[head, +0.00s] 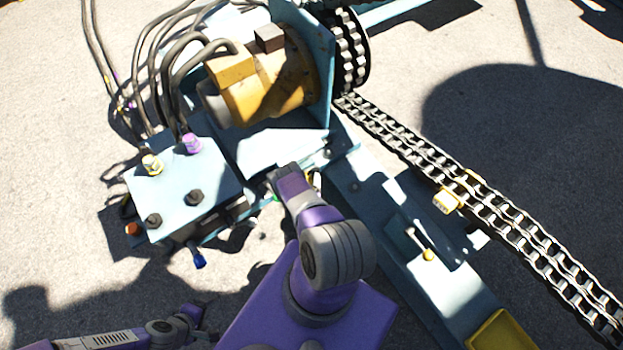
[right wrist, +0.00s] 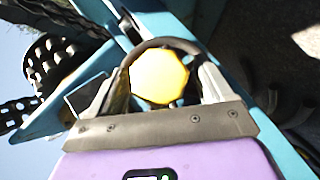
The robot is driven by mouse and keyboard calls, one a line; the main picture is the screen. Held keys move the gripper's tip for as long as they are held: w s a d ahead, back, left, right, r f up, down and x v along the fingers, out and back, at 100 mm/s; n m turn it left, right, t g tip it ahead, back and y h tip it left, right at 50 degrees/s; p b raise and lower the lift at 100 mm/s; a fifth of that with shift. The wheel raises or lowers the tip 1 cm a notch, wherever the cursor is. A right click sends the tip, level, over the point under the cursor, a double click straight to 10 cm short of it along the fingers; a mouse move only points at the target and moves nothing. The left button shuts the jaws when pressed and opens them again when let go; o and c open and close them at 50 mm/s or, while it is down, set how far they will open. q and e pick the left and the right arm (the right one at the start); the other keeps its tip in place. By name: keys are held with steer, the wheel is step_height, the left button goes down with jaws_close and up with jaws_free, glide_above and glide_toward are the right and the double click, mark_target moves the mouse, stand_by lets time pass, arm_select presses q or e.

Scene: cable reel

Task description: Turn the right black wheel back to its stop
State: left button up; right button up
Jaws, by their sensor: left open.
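The right black wheel (right wrist: 160,43), a dark round rim with a yellow faceted hub (right wrist: 160,78), shows in the right wrist view. My right gripper (right wrist: 160,85) has one finger on each side of it, and both fingers appear to touch the rim. The wheel's lower part is hidden behind the gripper body. In the head view my right arm reaches down to the machine's side and hides the wheel and that gripper's fingers. My left gripper (head: 196,318) is at the bottom left of the head view, open, small and away from the machine.
A pale blue control box (head: 182,184) with knobs and hoses stands left of my right arm. A yellow motor (head: 265,85) sits behind it. A heavy chain (head: 480,200) runs to the lower right beside a blue frame beam (head: 430,290). Bare concrete lies at the left.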

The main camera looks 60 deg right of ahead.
steer(key=p+v, duration=0.3)
steer(key=v, duration=0.4)
steer(key=shift+a, duration=0.25)
steer(key=shift+s+r, duration=0.1)
